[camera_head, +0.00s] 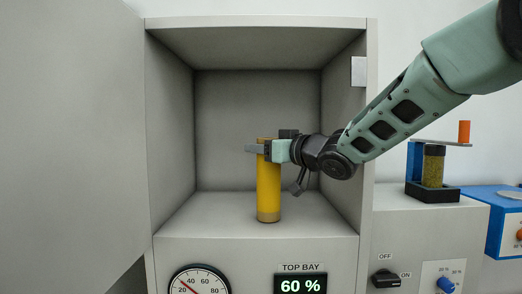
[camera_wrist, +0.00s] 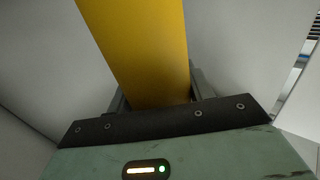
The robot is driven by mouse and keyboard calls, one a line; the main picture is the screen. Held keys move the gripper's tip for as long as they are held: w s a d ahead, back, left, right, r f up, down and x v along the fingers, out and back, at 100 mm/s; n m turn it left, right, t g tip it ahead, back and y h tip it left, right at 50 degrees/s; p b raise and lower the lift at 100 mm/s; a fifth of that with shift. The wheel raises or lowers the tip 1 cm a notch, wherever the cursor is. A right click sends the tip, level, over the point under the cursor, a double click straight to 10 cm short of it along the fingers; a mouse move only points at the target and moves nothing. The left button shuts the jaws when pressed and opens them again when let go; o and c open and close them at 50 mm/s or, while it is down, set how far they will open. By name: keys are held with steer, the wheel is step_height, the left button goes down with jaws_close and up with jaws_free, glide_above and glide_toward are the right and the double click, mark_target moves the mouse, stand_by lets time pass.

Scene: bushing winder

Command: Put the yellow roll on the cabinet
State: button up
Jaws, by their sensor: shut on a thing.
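The yellow roll (camera_head: 268,190) is a tall upright cylinder with a tan band at its lower end. It is inside the open cabinet bay, over the bay floor near the front edge; I cannot tell whether its base touches the floor. My gripper (camera_head: 264,149) comes in from the right and is shut on the roll near its top. In the wrist view the roll (camera_wrist: 145,50) fills the upper middle between the fingers. The cabinet (camera_head: 255,240) has a grey open bay with a panel below marked "TOP BAY" and "60 %".
The cabinet door (camera_head: 70,140) stands open at the left. The bay's right wall (camera_head: 345,140) is close to my arm. A winder with an orange handle (camera_head: 464,132) and a dark yellow roll (camera_head: 433,167) stands at the right, beside a blue box (camera_head: 500,215). The back of the bay is empty.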

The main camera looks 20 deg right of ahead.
steer(key=shift+w+f, duration=0.1)
steer(key=shift+f, duration=0.1)
steer(key=o, duration=1.6)
steer(key=shift+r, duration=0.1)
steer(key=b+v, duration=0.4)
steer(key=v, duration=0.8)
